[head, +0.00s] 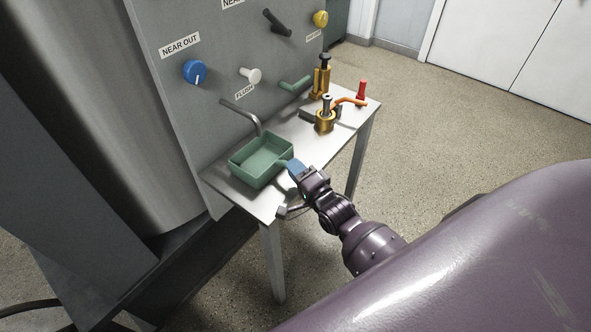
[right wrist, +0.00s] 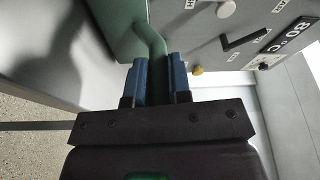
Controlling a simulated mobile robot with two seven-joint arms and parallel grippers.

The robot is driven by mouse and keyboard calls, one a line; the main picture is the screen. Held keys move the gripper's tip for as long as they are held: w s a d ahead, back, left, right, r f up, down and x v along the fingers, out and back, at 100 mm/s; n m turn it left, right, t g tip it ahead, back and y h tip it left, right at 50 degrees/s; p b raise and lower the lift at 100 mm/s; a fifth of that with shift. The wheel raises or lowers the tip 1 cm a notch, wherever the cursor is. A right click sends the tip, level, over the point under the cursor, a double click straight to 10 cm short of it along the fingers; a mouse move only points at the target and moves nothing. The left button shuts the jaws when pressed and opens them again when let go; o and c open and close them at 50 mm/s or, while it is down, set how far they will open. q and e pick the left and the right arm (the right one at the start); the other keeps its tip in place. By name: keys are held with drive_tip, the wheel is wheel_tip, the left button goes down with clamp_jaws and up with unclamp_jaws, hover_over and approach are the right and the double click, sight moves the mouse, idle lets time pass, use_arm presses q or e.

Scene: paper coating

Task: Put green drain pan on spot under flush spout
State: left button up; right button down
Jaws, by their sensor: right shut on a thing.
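The green drain pan (head: 262,160) is a rectangular open tray at the near-left end of the small metal table, with its handle toward the right. My right gripper (head: 296,167) is shut on that handle; the right wrist view shows the green handle (right wrist: 156,72) between the two blue fingers. The grey flush spout (head: 243,115) comes out of the panel and bends down at the pan's back edge. I cannot tell whether the pan rests on the table or is just above it. The spot under the spout is hidden. My left gripper is not in view.
The table (head: 300,134) also holds brass valve fittings (head: 325,115), an orange-handled part (head: 350,101) and a red-topped part (head: 361,90) toward its far end. The grey panel (head: 215,50) with a blue knob (head: 195,72) and white knob (head: 250,75) rises behind it.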

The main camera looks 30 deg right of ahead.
drive_tip(key=c, duration=1.5)
unclamp_jaws()
drive_tip(key=shift+f, duration=0.25)
drive_tip(key=o, duration=0.4)
drive_tip(key=shift+o, duration=0.2)
drive_tip(key=shift+r, duration=0.1)
